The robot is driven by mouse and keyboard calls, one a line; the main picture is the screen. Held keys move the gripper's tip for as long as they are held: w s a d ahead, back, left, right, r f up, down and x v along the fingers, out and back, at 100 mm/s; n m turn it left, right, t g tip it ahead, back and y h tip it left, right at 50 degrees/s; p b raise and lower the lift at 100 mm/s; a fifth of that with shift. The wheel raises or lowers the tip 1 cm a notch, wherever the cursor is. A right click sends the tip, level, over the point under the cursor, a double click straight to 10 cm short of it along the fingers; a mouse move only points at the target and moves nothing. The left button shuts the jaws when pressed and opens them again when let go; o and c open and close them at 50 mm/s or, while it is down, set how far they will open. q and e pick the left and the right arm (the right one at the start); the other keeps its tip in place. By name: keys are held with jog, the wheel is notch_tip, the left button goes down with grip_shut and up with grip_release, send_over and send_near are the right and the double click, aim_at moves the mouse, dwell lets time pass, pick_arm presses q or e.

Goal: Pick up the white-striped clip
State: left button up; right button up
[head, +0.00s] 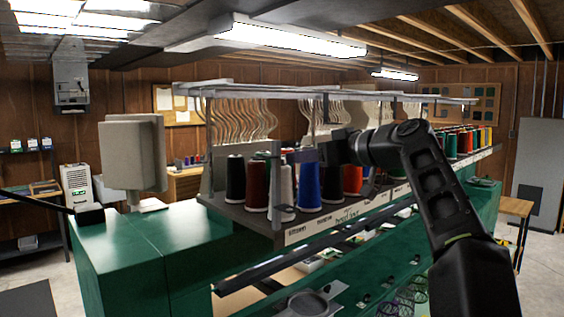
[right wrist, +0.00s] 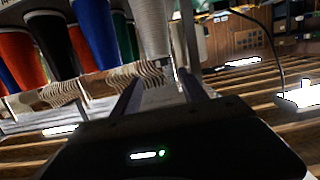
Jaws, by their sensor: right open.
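I cannot make out a white-striped clip for certain in either view. My right gripper (head: 298,156) reaches in from the right in the head view, at the front row of thread cones. It is open. In the right wrist view its two fingers (right wrist: 158,92) stand apart, with a white cone (right wrist: 152,25) beyond them, in line with the gap. I cannot tell whether anything small lies between the fingers. The white cone also shows in the head view (head: 284,193), just below the gripper. My left gripper is not in view.
A grey panel (head: 132,153) stands left on the green machine (head: 120,255).

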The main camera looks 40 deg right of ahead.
aim_at(283, 159)
jog(key=shift+w+a+f, duration=0.1)
jog(key=shift+w, duration=0.3)
jog(key=shift+w, duration=0.1)
jog(key=p+x, duration=0.2)
jog(key=x, duration=0.3)
jog(key=shift+a+f, duration=0.1)
jog(key=shift+f, duration=0.05)
jog(key=shift+c, duration=0.5)
grip_shut()
